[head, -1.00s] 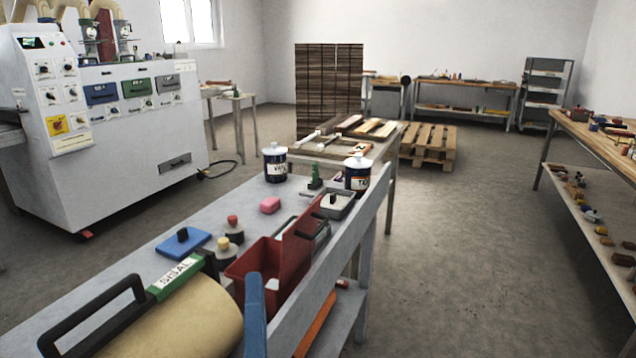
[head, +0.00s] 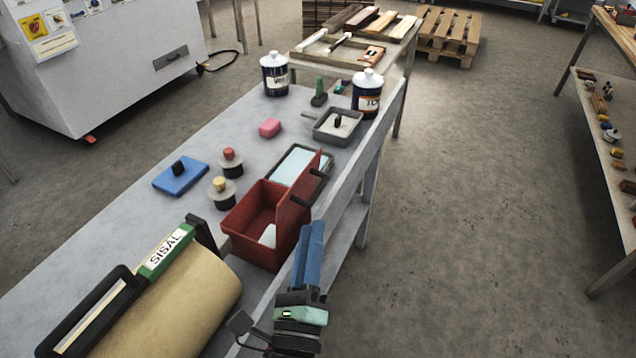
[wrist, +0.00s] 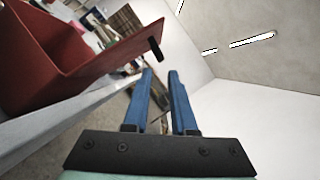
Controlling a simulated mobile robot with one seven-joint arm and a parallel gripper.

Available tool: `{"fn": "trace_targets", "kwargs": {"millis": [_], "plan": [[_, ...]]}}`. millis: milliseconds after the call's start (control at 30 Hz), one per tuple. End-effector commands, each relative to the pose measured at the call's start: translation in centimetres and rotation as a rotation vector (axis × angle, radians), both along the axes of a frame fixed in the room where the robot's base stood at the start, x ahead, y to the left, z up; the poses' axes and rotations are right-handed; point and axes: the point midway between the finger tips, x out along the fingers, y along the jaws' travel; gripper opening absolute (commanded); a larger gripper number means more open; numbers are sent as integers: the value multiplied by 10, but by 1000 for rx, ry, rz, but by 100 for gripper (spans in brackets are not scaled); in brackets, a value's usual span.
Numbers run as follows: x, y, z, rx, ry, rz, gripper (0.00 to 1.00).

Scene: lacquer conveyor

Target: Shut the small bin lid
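The small red bin (head: 244,222) stands on the grey table near its right edge. Its red lid (head: 299,196) stands open, roughly upright, on the bin's right side, with a small black handle on its outer face. A white item lies inside the bin. In the wrist view the bin (wrist: 28,75) is at the left and the lid (wrist: 110,50) reaches toward the middle, its black handle near the fingertips. My gripper (head: 313,228) is just to the right of and below the lid, apart from it. In the wrist view its blue fingers (wrist: 161,75) are parallel with a narrow gap and nothing between them.
A sisal roll (head: 170,305) lies in front of the bin. Behind the bin are a light-blue-topped tray (head: 297,168) and a grey tray (head: 338,126). Two stoppered pots (head: 222,192) and a blue pad (head: 181,176) stand to the left.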

Motion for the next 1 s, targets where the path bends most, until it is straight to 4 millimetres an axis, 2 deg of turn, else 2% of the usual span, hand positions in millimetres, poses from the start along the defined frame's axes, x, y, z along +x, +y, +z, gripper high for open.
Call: {"fn": "trace_targets", "kwargs": {"millis": [33,200,433,600,867,900,1000], "plan": [[11,-3,7,0,-4,-2,25],[41,-9,14,-2,-2,-1,25],[70,-15,20,-1,-1,-1,25],[78,-17,21,-1,-1,-1,25],[79,-17,21,-1,0,0,25],[79,-17,21,-1,0,0,23],[79,-17,21,-1,-1,-1,5]]}}
